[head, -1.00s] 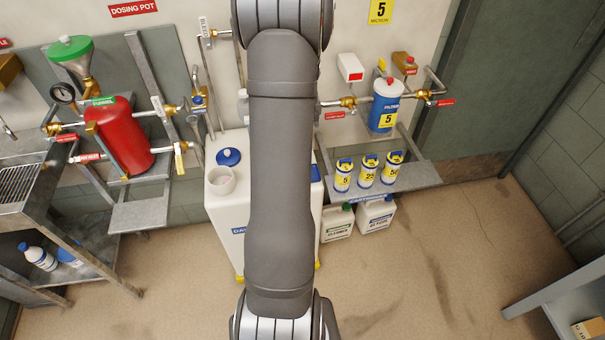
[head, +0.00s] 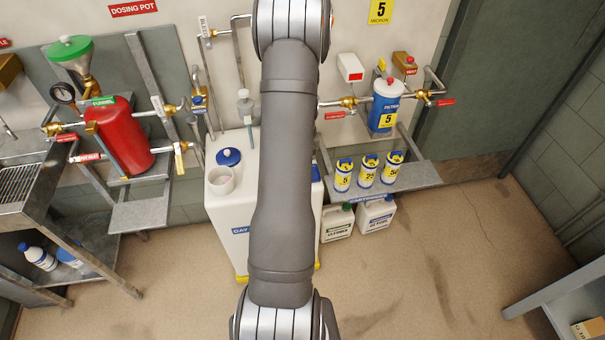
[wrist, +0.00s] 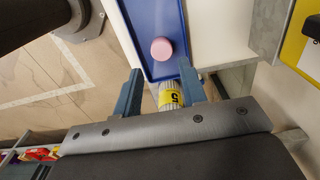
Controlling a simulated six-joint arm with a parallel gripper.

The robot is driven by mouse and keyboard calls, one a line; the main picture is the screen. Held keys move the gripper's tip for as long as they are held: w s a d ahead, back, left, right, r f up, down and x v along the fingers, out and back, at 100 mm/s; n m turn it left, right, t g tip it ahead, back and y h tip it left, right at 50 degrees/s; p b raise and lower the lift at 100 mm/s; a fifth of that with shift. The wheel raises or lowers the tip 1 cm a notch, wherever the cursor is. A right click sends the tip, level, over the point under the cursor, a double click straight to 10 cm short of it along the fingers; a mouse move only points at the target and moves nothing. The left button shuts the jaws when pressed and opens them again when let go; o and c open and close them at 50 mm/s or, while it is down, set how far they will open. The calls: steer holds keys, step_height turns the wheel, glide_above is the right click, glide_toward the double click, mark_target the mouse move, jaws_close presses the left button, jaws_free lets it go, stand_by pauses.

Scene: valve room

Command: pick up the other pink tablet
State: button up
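In the wrist view a round pink tablet (wrist: 161,49) lies on a blue tray (wrist: 143,18). My gripper (wrist: 160,66) is open, with its two blue-grey fingers apart and the tablet just beyond the fingertips, roughly centred between them. Neither finger touches the tablet. A white ribbed cartridge with a yellow "5" label (wrist: 171,98) shows in the gap between the fingers, nearer the right one; I cannot tell its depth. In the head view my arm hides the gripper, and neither the tablet nor the tray can be made out.
A white tank (head: 228,200) with a blue cap stands behind my arm. A red dosing pot (head: 122,138) with a green funnel is to its left. A shelf with small labelled cartridges (head: 369,170) is to the right. Open floor (head: 440,270) lies at the front right.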

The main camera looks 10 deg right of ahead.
step_height(320, 180, down, 5)
steer(key=shift+w+a, duration=0.15)
steer(key=c, duration=0.7)
steer(key=shift+r, duration=0.1)
